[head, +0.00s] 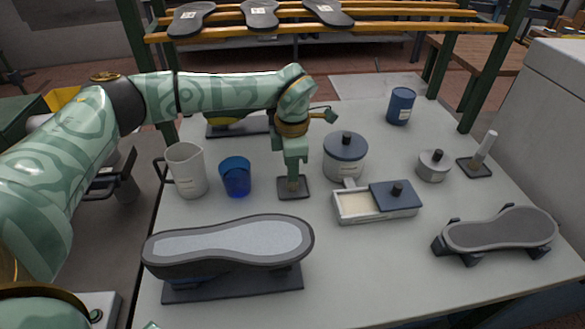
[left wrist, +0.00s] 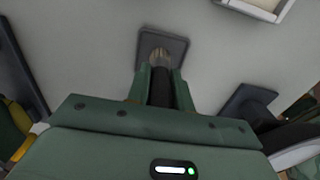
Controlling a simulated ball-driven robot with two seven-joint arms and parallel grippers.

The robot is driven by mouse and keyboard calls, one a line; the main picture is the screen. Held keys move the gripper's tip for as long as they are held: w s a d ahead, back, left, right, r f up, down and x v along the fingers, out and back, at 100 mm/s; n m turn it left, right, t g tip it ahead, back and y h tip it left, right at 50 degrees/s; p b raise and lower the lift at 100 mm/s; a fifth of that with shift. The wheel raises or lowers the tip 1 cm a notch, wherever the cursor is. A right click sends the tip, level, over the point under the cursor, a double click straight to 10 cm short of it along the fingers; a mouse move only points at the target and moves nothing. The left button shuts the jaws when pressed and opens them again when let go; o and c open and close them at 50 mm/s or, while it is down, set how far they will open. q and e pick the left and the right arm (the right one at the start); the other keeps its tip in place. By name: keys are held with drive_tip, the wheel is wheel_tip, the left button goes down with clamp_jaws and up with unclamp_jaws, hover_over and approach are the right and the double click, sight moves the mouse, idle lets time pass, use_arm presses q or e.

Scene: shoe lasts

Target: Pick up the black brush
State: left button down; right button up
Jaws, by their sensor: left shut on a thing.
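The black brush (left wrist: 160,90) has a dark handle and a tan bristle end. It sits between the fingers of my left gripper (left wrist: 158,85), which is shut on it. In the head view my left gripper (head: 292,160) points down in the middle of the table, with its fingers covering most of the brush (head: 293,183). The bristle end is over a dark square base (head: 300,193); I cannot tell whether they touch. My right gripper is not in view.
Close around stand a blue cup (head: 236,177), a white pitcher (head: 187,171), a blue-lidded pot (head: 345,156) and a box with a sliding lid (head: 375,201). A large shoe-shaped piece (head: 230,243) is in front. A white stick on a base (head: 484,150) stands right.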

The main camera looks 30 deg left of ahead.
use_arm(q)
wheel_tip(320, 180, up, 3)
drive_tip(key=shift+w+r+p, duration=0.1)
drive_tip(key=shift+r+p, duration=0.05)
drive_tip(key=shift+p, duration=0.5)
drive_tip(key=s+d+r+p, duration=0.3)
drive_tip(key=s+d+r, duration=0.4)
drive_tip(key=d, duration=0.5)
wheel_tip(320, 180, up, 3)
drive_tip(key=shift+s+f, duration=0.1)
drive_tip(key=shift+s, duration=0.1)
idle(0.4)
